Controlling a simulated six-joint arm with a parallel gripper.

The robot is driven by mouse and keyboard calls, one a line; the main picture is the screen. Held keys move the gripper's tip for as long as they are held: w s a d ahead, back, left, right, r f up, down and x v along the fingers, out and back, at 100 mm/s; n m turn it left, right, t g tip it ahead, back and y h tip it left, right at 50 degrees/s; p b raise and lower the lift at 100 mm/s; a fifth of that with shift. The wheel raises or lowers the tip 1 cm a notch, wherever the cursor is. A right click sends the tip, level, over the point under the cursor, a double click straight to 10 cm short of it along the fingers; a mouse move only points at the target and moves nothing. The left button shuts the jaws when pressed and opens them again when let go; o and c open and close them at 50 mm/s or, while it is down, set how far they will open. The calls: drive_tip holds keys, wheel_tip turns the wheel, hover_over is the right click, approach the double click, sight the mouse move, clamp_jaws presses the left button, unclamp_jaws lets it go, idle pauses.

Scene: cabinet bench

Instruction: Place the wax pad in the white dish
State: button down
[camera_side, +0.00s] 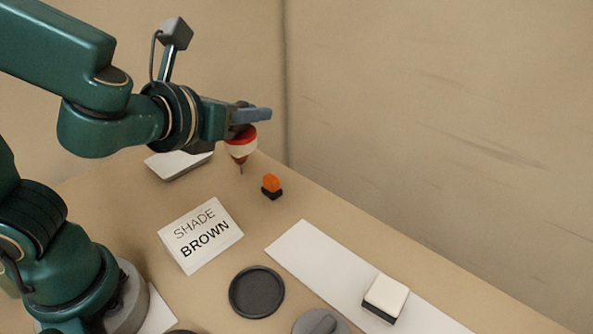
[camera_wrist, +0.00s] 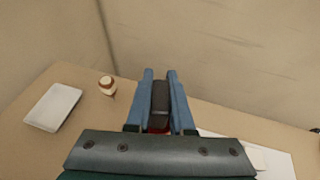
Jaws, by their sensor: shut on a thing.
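My gripper (camera_side: 264,114) is level above the back of the bench, its blue fingers pointing right in the side view. In the wrist view the gripper (camera_wrist: 160,72) is shut on a dark block (camera_wrist: 160,98), with red showing below it. I cannot tell for sure whether this is the wax pad. The white dish (camera_side: 166,169) lies on the bench left of and below the gripper; it also shows at the left of the wrist view (camera_wrist: 52,107). The dish looks empty in the wrist view.
A red, white and brown piece with a thin tip (camera_side: 240,151) shows under the fingers. An orange block on black (camera_side: 271,184) sits near the back edge. A sign (camera_side: 201,235) reads SHADE BROWN. A dark round dish (camera_side: 257,292) and a white strip (camera_side: 310,262) bearing a white block (camera_side: 386,293) are nearer.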

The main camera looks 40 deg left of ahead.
drive_tip(key=a+f+n+g+y, duration=0.2)
drive_tip(key=a+n+g+y, duration=0.4)
drive_tip(key=a, duration=1.3)
drive_tip(key=s+a+f+n+g+y, duration=0.2)
drive_tip(key=s+a+f+n+g, duration=0.15)
drive_tip(key=s+a+n, duration=0.35)
drive_tip(key=s+a+f+n+g+y, duration=0.2)
drive_tip(key=s+a+g, duration=0.2)
drive_tip(key=a, duration=0.4)
hover_over(175, 158)
wheel_tip(175, 158, down, 7)
drive_tip(key=shift+a+r, duration=0.1)
drive_tip(key=shift+f, duration=2)
drive_tip(key=shift+f, duration=0.1)
drive_tip(key=c, duration=0.8)
unclamp_jaws()
